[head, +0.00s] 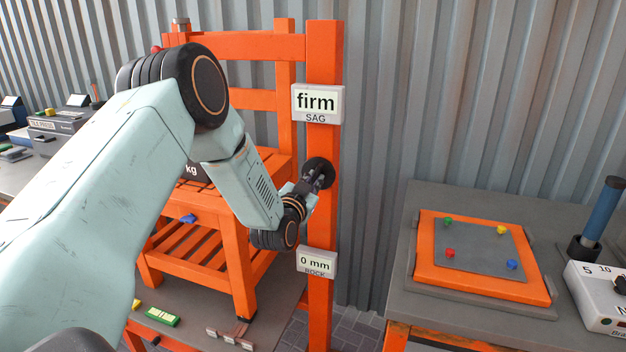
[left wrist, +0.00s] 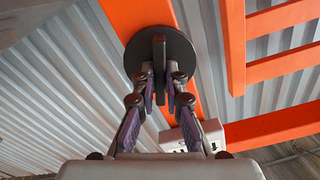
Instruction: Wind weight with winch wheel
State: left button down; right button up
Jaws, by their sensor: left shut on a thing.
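The winch wheel (head: 319,173) is a dark round disc on the orange upright post (head: 323,60). It also shows in the left wrist view (left wrist: 146,52), with a grey bar standing out from its face. My left gripper (head: 311,184) is at the wheel; in the left wrist view its fingers (left wrist: 160,92) are shut on that bar. A dark weight marked "kg" (head: 193,170) sits on the orange chair-like frame (head: 240,45), partly hidden behind my left arm. My right gripper is not in view.
A "firm SAG" sign (head: 317,104) is above the wheel and a "0 mm ROCK" sign (head: 316,263) below it. At right, a grey table (head: 452,200) holds an orange-framed board (head: 440,281) and a white box (head: 597,300). Small coloured pieces lie low on the left.

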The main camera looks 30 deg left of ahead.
pick_arm(q)
jog(key=shift+m+p, duration=0.35)
jog(key=shift+m, duration=0.25)
jog(key=c, duration=1.4)
grip_release()
jog(key=shift+w+a+f, duration=0.1)
jog(key=v, duration=1.2)
